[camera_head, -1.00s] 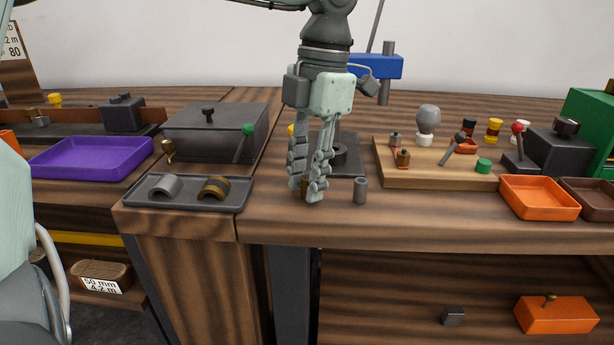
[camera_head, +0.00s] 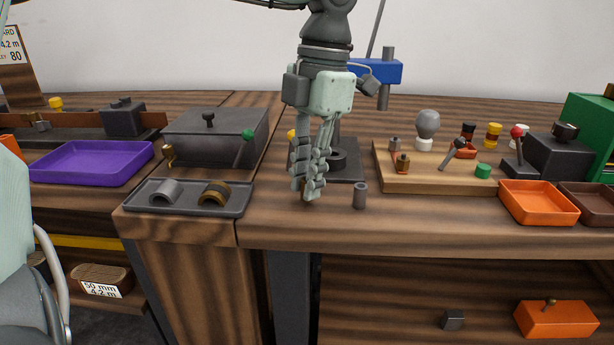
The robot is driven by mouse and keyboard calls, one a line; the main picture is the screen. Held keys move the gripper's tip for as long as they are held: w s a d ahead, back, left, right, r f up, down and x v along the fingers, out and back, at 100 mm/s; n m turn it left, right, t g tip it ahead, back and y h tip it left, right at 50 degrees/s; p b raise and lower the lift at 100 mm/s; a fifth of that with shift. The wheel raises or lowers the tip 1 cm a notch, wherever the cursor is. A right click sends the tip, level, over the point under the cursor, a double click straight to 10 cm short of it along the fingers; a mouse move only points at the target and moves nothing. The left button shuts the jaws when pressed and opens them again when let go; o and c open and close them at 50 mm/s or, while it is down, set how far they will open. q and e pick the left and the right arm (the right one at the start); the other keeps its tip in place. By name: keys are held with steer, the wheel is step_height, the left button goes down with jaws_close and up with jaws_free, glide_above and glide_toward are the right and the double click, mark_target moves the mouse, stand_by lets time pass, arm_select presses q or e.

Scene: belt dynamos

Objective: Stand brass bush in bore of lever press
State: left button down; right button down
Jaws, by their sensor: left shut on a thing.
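My left gripper (camera_head: 309,190) hangs fingers down over the front of the bench and is shut on a small brass piece, apparently the brass bush (camera_head: 304,188). The fingers hide most of it; I cannot tell whether it touches the bench top. The lever press stands just behind, with a blue head (camera_head: 382,69) and a dark base plate (camera_head: 349,173) carrying a black ring (camera_head: 338,159). My gripper partly covers the base and ring, and the inside of the bore cannot be made out. My right gripper is out of view.
A grey cylinder (camera_head: 360,196) stands right of my gripper. A grey tray (camera_head: 188,208) with two half shells and a dark lidded box (camera_head: 215,135) lie left. A wooden board (camera_head: 435,183) with small parts and an orange tray (camera_head: 539,202) are right. The front bench strip is mostly clear.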

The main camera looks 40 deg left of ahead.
mark_target(303, 181)
arm_select(q)
steer(key=shift+r+p, duration=1)
steer(key=shift+r, duration=0.95)
